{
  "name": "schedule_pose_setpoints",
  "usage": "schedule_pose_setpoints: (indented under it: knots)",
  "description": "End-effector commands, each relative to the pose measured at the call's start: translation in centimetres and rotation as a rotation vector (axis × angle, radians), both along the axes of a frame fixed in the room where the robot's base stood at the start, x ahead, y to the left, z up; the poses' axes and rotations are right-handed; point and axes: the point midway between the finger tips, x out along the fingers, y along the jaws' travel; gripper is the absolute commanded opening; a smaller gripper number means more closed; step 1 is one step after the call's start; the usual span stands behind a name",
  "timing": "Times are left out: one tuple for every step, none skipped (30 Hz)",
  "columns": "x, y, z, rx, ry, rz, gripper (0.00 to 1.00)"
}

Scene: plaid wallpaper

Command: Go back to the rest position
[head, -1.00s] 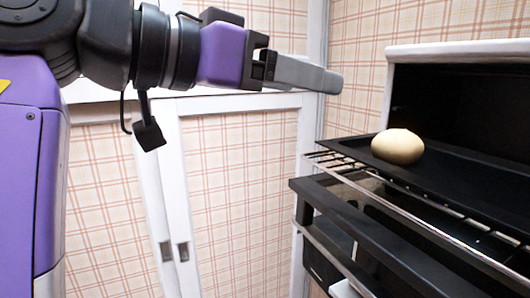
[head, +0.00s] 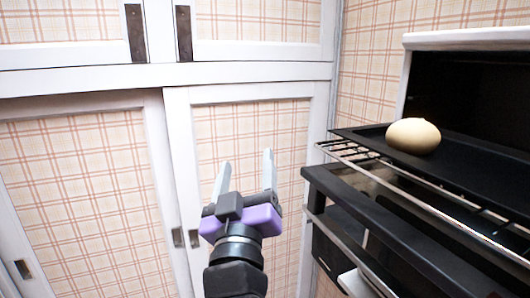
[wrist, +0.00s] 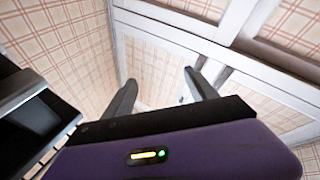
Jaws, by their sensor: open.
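My gripper (head: 245,170) is in the lower middle of the head view, pointing up and away with its two grey fingers spread apart and nothing between them. It also shows in the wrist view (wrist: 158,85), fingers apart, with plaid wall and white cabinet frames beyond. It is clear of the oven, which stands to its right in the head view. A pale round bun-like thing (head: 413,136) sits on a black tray (head: 470,165) pulled partly out of the oven.
A wire rack (head: 400,198) juts out under the tray, above the open black oven door (head: 375,225). White-framed plaid cabinet doors (head: 80,190) fill the back and left. The oven's dark edge also shows at left in the wrist view (wrist: 35,120).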

Motion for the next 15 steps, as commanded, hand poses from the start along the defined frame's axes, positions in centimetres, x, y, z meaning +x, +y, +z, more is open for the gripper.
schedule_pose_setpoints:
  knots:
    - [-0.5, -0.4, -2.0, -0.022, 0.004, 0.028, 0.67]
    - [-0.9, -0.5, -2.8, -0.030, 0.002, 0.047, 0.67]
    - [-1.3, -0.8, -4.0, -0.041, 0.004, 0.071, 0.67]
    - [-1.7, -1.0, -4.9, -0.047, 0.004, 0.087, 0.67]
    - [-2.1, -1.2, -5.8, -0.053, 0.005, 0.106, 0.67]
    - [-2.8, -1.5, -6.9, -0.059, 0.006, 0.128, 0.67]
    - [-3.2, -1.7, -7.7, -0.064, 0.009, 0.145, 0.67]
    - [-3.7, -2.0, -8.6, -0.068, 0.012, 0.161, 0.67]
    - [-4.4, -2.4, -9.6, -0.070, 0.015, 0.181, 0.67]
    - [-5.0, -2.7, -10.5, -0.072, 0.018, 0.195, 0.67]
    - [-5.6, -3.0, -11.3, -0.072, 0.023, 0.210, 0.67]
    - [-6.3, -3.5, -12.2, -0.072, 0.027, 0.228, 0.67]
    - [-7.0, -3.8, -13.0, -0.071, 0.032, 0.241, 0.67]
    - [-7.6, -4.2, -13.8, -0.071, 0.037, 0.253, 0.67]
    - [-8.5, -4.7, -14.6, -0.067, 0.042, 0.269, 0.67]
